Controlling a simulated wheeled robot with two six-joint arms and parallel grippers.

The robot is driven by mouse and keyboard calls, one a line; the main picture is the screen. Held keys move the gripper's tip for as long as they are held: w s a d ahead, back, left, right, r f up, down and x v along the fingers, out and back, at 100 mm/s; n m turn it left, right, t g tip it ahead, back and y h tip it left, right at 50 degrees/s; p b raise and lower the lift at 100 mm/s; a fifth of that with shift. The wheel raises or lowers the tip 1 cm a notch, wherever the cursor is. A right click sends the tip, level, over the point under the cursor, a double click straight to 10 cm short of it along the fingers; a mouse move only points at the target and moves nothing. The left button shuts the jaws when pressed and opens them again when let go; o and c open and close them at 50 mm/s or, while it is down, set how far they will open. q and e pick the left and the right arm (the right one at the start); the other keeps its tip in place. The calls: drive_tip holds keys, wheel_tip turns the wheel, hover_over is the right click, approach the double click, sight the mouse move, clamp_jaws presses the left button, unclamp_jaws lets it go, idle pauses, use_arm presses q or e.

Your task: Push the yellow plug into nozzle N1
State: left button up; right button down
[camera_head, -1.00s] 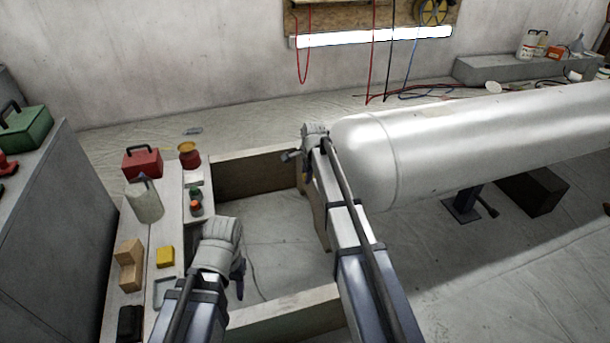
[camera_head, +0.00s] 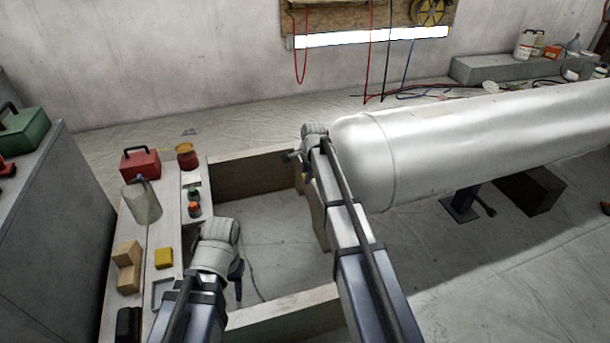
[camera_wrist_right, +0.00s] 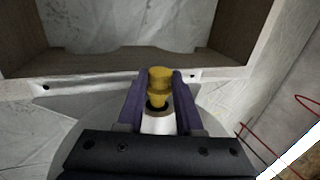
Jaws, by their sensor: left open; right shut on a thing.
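The yellow plug (camera_wrist_right: 159,78) is upright in the right wrist view, between the two fingers of my right gripper (camera_wrist_right: 161,82), which is shut on it. The plug's narrower lower part meets a dark ring on a pale nozzle-like stub (camera_wrist_right: 158,124). How deep it sits cannot be told, and no N1 label is readable. In the head view my right gripper (camera_head: 293,157) is beside the rounded end of the white tank (camera_head: 362,150), and the plug is not discernible there. My left gripper (camera_head: 237,280) is open and empty, hanging inside the wooden frame.
A wooden frame (camera_head: 255,174) surrounds bare sheeted floor. The bench (camera_head: 163,232) at left holds a red box (camera_head: 140,162), a grey jug (camera_head: 143,205), green and orange capped pieces (camera_head: 194,201), a yellow block (camera_head: 163,258) and wooden blocks (camera_head: 128,266).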

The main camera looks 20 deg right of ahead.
drive_tip(key=shift+d, duration=1)
drive_tip(key=shift+c, duration=2.4)
unclamp_jaws()
drive_tip(key=p+v, duration=0.7)
drive_tip(key=v, duration=0.1)
drive_tip(key=shift+f, duration=0.1)
